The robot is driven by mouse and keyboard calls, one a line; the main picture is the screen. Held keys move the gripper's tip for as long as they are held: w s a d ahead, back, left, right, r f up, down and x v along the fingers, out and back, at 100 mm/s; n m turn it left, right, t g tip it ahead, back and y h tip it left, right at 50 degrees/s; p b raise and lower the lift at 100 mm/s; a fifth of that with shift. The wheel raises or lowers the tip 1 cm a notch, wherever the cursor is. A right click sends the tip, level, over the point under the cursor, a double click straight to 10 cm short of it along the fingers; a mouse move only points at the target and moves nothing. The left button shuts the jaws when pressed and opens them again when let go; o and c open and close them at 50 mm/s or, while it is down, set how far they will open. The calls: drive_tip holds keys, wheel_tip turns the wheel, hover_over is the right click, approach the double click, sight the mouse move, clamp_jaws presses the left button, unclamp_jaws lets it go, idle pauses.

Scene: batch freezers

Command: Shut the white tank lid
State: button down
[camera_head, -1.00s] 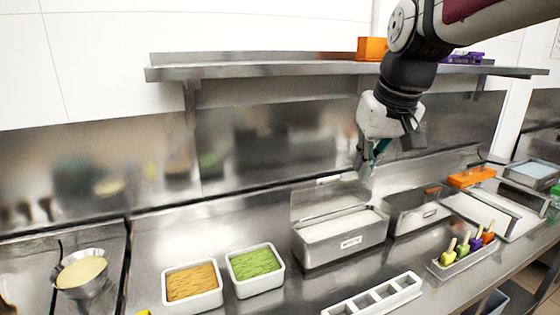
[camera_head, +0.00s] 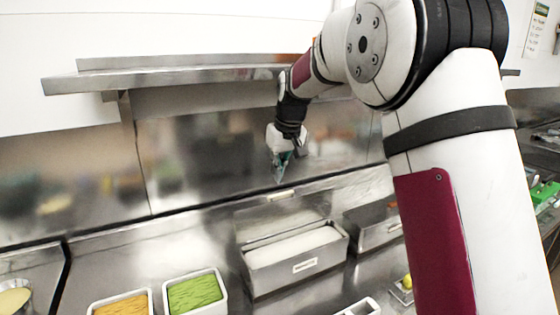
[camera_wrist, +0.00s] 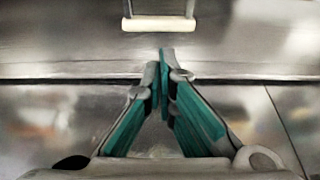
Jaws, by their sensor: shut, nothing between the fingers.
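The steel tank (camera_head: 296,270) with white mix in it stands on the counter, and a white label is on its front. Its lid (camera_head: 262,219) is open and stands up along the tank's back edge. The lid's pale handle (camera_head: 283,195) is at the lid's top edge and also shows at the top of the wrist view (camera_wrist: 158,23). My gripper (camera_head: 278,180) is shut and empty, with its teal fingers pointing down. Its tips look close to the handle, by the back wall. In the wrist view the fingertips (camera_wrist: 165,55) appear apart from the handle.
A second steel tank (camera_head: 374,228) stands to the right, partly hidden by my arm. Tubs of orange (camera_head: 122,305) and green (camera_head: 194,292) mix stand at the front left. A steel shelf (camera_head: 170,76) runs above along the wall.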

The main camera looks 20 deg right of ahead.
drive_tip(key=shift+x, duration=2.45)
